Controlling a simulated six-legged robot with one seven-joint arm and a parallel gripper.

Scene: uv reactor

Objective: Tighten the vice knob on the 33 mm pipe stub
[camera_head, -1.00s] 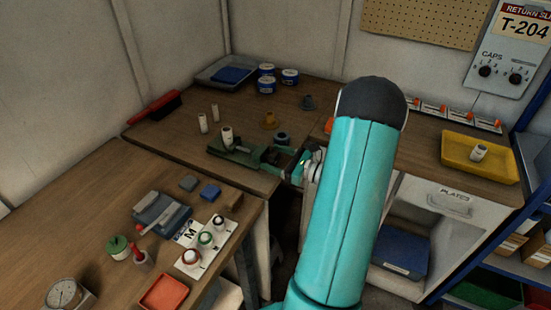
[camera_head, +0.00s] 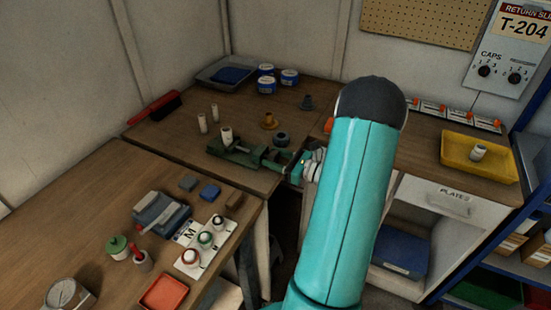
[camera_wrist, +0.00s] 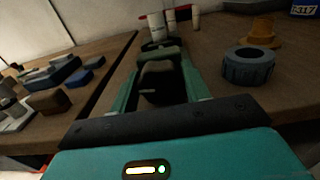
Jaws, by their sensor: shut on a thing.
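The green vice (camera_head: 232,152) lies on the back bench with a pale pipe stub (camera_head: 226,135) upright at its far end. My gripper (camera_head: 297,168) is at the near end of the vice, partly hidden by my teal arm. I cannot tell how tightly the stub is clamped.
Two loose pale stubs (camera_head: 203,123) stand behind the vice. A dark ring (camera_head: 281,139) and an orange flanged part (camera_head: 269,121) stand close to its right. A yellow tray (camera_head: 480,160) is on the right bench. The left bench holds blocks and a white card (camera_head: 207,241).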

